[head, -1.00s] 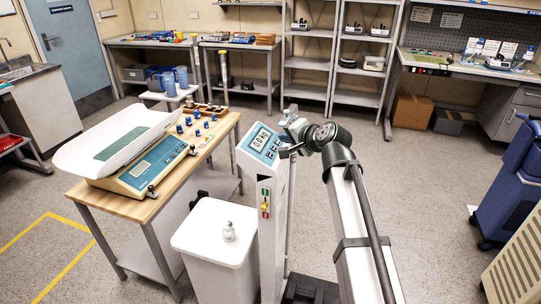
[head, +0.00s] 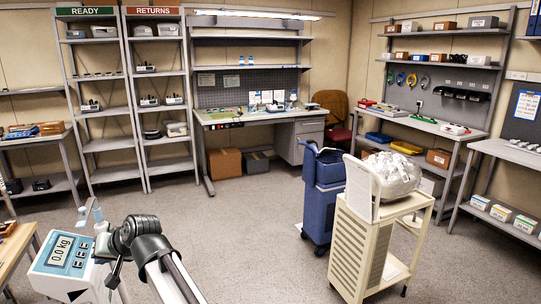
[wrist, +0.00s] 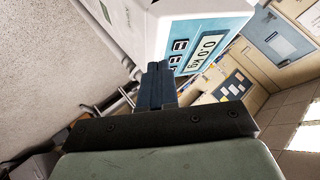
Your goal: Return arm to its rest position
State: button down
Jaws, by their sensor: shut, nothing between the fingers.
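My gripper (wrist: 158,82) is shut and empty in the wrist view, its dark fingers together. In that view it is close to the scale display (wrist: 205,48), which reads 0.0 kg and appears tilted. In the head view the same scale display (head: 62,252) is at the lower left, on a white and teal housing. My arm (head: 150,250) is folded just right of it, with its dark joint close by. The gripper's fingertips cannot be made out in the head view.
A blue cart (head: 322,195) and a cream cart (head: 350,245) with a clear bag (head: 393,175) stand on the right. Shelves marked READY (head: 93,11) and RETURNS (head: 152,11) and a workbench (head: 250,117) line the back wall. The middle floor (head: 240,220) is clear.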

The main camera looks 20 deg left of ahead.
jog(key=w+d+f+n+t+h, duration=0.1)
jog(key=w+d+f+h, duration=0.15)
jog(key=d+f, duration=0.8)
jog(key=w+d+f+h, duration=0.25)
jog(key=d+f, duration=0.45)
jog(key=f, duration=0.7)
jog(key=w+d+f+m+h, duration=0.1)
jog(key=w+d+f+h, duration=0.15)
jog(key=d+f, duration=0.85)
jog(key=w+d+f+m+h, duration=0.1)
jog(key=w+d+f+h, duration=0.15)
jog(key=d+f, duration=0.9)
jog(key=s+d+f+m+g+h, duration=0.1)
jog(key=s+d+f+m, duration=0.15)
jog(key=d, duration=0.75)
jog(key=s+d+f+m+g+h, duration=0.1)
jog(key=s+d+f+g, duration=0.2)
jog(key=d, duration=0.7)
jog(key=s+d+f+m+g, duration=0.1)
jog(key=s+d+f+m, duration=0.1)
jog(key=s+d+f, duration=0.3)
jog(key=s+d+f+m+g+y, duration=0.1)
jog(key=s+d+f, duration=0.4)
jog(key=d, duration=0.8)
jog(key=s+m+g, duration=0.1)
jog(key=s+m, duration=0.1)
jog(key=s, duration=0.1)
jog(key=shift+s+d+y, duration=0.3)
jog(key=shift+s, duration=0.05)
